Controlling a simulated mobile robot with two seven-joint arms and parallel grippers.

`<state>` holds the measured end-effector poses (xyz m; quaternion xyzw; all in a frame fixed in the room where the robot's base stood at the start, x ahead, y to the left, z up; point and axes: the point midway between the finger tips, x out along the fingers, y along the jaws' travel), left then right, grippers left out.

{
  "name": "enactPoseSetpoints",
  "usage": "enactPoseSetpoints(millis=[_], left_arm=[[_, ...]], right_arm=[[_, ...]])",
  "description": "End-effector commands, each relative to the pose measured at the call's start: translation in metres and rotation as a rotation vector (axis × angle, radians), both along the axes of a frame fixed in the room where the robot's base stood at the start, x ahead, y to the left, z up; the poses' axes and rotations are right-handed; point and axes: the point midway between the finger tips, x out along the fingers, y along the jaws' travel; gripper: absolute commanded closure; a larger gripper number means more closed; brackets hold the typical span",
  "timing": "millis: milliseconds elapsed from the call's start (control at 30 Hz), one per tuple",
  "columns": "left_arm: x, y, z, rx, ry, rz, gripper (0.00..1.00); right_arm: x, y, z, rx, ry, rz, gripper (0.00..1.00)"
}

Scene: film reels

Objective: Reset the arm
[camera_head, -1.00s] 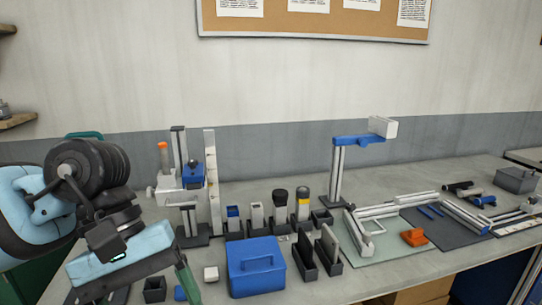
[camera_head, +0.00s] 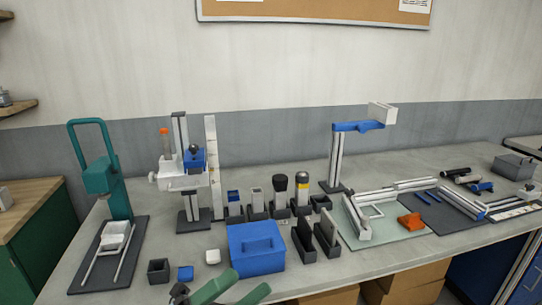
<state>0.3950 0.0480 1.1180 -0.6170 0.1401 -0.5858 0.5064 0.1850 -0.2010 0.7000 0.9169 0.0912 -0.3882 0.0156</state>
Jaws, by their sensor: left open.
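My left gripper (camera_head: 243,287) shows only at the bottom edge, with its green fingers apart and nothing seen between them. It is just in front of the blue lidded box (camera_head: 256,250) on the bench; whether it touches the box I cannot tell. The rest of my left arm is mostly below the picture. My right gripper is not in view. No film reel can be made out.
A green press (camera_head: 102,178) stands on a dark base at the left of the bench. A small black bin (camera_head: 158,271) and blue block (camera_head: 185,273) lie near the gripper. A white-and-blue stand (camera_head: 182,177) and several dark holders are behind. Bare bench (camera_head: 340,278) lies front right.

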Motion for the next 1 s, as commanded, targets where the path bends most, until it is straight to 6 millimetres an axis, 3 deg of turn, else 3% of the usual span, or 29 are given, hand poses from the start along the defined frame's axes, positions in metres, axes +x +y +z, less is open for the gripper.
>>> enactPoseSetpoints(millis=[167, 333, 467, 600, 700, 800, 900, 1000], left_arm=[[0.019, 0.033, -0.080, -0.167, 0.511, 0.115, 0.20], [0.009, 0.069, -0.175, -0.339, 0.981, 0.240, 0.20], [-0.027, 0.098, -0.254, -0.484, 1.331, 0.350, 0.20], [-0.089, 0.125, -0.333, -0.647, 1.681, 0.488, 0.20], [-0.136, 0.139, -0.372, -0.749, 1.871, 0.578, 0.20], [-0.173, 0.148, -0.397, -0.823, 2.002, 0.650, 0.20], [-0.196, 0.154, -0.410, -0.870, 2.076, 0.695, 0.20], [-0.207, 0.155, -0.415, -0.890, 2.108, 0.715, 0.20]], right_arm=[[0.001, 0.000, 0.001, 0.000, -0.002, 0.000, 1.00], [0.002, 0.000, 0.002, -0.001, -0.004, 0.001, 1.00], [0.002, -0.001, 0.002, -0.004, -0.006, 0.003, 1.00], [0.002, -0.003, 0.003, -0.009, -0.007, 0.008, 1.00], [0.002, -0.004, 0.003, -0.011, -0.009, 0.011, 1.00], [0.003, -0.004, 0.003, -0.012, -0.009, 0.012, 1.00], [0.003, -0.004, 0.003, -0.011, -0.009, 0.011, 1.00], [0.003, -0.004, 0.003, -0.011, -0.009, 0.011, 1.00]])
